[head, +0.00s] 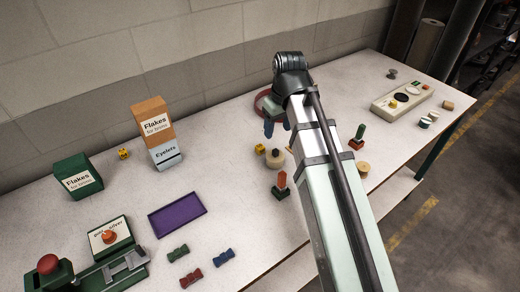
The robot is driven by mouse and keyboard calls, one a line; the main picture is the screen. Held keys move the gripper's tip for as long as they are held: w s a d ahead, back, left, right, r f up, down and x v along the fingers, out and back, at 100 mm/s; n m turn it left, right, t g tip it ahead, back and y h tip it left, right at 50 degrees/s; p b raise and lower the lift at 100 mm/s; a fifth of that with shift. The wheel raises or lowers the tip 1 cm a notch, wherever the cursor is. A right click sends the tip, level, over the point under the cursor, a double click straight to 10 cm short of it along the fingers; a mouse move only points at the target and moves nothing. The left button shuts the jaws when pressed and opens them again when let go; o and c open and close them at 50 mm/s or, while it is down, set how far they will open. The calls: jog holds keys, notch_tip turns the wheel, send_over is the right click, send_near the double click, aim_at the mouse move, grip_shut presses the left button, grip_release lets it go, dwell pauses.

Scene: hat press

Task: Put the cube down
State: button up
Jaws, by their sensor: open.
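A small yellow cube (124,153) stands on the white bench at the left, beside the orange box. Another small yellow cube (259,149) is on the bench near the middle, just left of a round wooden piece. My gripper (277,126) is partly hidden behind my arm. Its blue fingers show above and slightly right of the second cube, with nothing seen between them. The fingers look apart, and the gripper is open. The exact gap between the fingers and the cube is hard to tell.
A purple tray (177,214) lies empty at the front. A green box (78,177) and stacked boxes (156,130) stand at the left. A green press (110,255) is at the front left. A wooden disc (275,159) and orange-topped piece (281,185) stand near my arm. A control panel (402,96) lies at the right.

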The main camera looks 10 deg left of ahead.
aim_at(260, 147)
jog(key=shift+w+a+f+n+t+y, duration=0.1)
jog(key=shift+w+a+f+t+y, duration=0.65)
jog(key=shift+f, duration=1.35)
jog(key=shift+w+a+f+n+t, duration=0.1)
jog(key=shift+w+a+f, duration=0.4)
jog(key=shift+a+f, duration=1.1)
jog(key=shift+w+a+f+n+t+y, duration=0.1)
jog(key=shift+w+a+f+t+y, duration=0.4)
jog(key=shift+f, duration=2.1)
jog(key=shift+w, duration=0.1)
grip_shut()
jog(key=shift+r, duration=0.2)
